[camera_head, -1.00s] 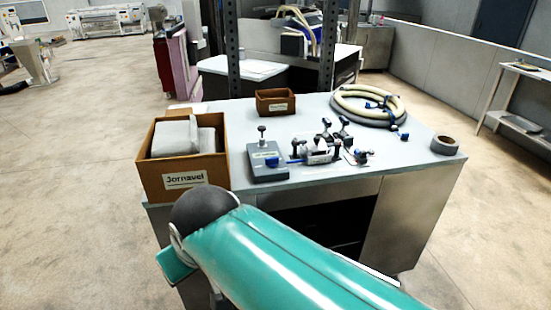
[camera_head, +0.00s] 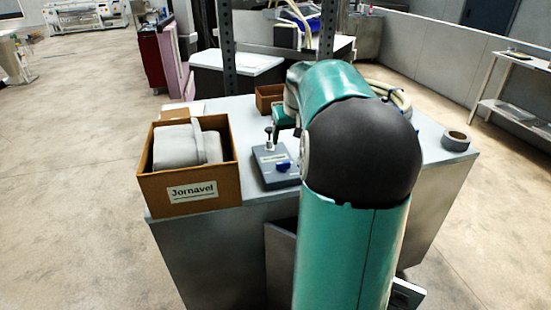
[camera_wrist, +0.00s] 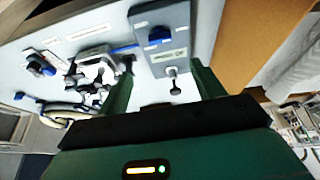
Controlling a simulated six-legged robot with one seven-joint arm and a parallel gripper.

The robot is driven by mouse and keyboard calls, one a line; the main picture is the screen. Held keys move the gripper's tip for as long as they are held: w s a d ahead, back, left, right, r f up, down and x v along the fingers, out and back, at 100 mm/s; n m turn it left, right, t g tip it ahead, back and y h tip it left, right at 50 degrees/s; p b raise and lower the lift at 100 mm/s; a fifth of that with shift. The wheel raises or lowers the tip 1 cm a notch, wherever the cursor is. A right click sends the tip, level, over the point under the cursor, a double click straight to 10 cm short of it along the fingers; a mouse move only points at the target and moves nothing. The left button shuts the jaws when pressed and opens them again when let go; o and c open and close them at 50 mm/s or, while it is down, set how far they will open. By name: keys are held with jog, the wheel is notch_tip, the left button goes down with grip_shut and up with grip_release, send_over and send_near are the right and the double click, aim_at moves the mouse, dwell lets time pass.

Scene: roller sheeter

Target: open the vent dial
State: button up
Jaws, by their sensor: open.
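A grey box (camera_head: 264,180) stands on the table near its front edge, to the right of the brown crate. It bears a blue knob (camera_head: 284,167), which looks like the vent dial, and an upright metal post with a round top (camera_head: 269,131). In the wrist view the box (camera_wrist: 178,18) shows with the blue knob (camera_wrist: 158,34), a label and the post (camera_wrist: 173,79). My gripper (camera_wrist: 163,66) is open, its green fingers either side of the post in the picture, apart from the blue knob. In the head view my arm hides most of the gripper.
A smaller brown box (camera_head: 268,98) is behind. Metal fittings (camera_wrist: 90,72) lie beside the grey box. A tape roll (camera_head: 456,140) sits at the table's right. Dark uprights rise behind the table.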

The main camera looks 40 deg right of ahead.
aim_at(283, 163)
jog(key=x, duration=1.3)
jog(key=shift+f, duration=0.25)
jog(key=c, duration=1)
